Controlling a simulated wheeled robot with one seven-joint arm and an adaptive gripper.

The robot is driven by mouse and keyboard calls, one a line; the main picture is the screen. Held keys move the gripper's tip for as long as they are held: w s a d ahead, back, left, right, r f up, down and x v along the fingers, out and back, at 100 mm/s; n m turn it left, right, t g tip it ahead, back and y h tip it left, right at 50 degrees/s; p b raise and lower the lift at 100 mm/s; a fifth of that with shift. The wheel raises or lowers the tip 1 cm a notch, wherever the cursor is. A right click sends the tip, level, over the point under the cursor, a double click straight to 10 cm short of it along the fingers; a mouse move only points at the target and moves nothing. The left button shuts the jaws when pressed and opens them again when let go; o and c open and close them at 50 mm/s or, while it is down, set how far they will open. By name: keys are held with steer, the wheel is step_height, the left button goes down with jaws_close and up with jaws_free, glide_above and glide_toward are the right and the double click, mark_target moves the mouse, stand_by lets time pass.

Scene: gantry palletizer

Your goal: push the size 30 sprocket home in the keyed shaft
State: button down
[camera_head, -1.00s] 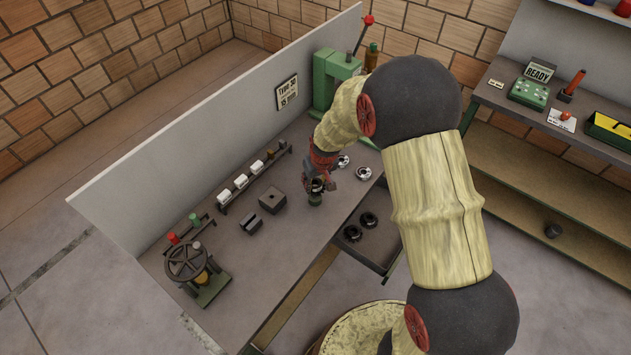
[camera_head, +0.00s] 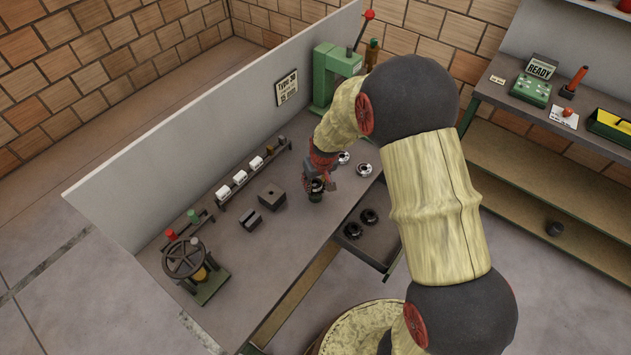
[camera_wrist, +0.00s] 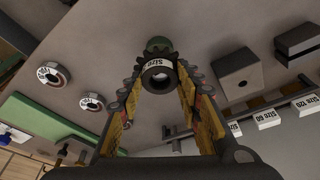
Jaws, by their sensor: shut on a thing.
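The size 30 sprocket shows in the wrist view as a dark ring (camera_wrist: 158,80) with a white label whose number I cannot read surely. My gripper (camera_wrist: 158,84) is shut on it, one finger on each side; it also shows in the head view (camera_head: 318,183), low over the bench. A round green piece (camera_wrist: 158,44) is just beyond the ring in the wrist view and below my gripper in the head view (camera_head: 315,198). The keyed shaft itself is hidden, and I cannot tell how far the ring sits on it.
Two labelled rings (camera_head: 364,170) lie on the bench near the green press (camera_head: 335,75). A dark block (camera_head: 272,196), a slotted block (camera_head: 250,219) and a rack of white-labelled pieces (camera_head: 240,177) are left. Black rings (camera_head: 352,230) lie in the open drawer. A handwheel fixture (camera_head: 185,258) is front left.

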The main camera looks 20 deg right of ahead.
steer(key=shift+f+b, duration=1.05)
steer(key=shift+f, duration=0.4)
steer(key=c, duration=1.2)
jaws_free()
steer(key=shift+o, duration=0.2)
steer(key=v, duration=1.2)
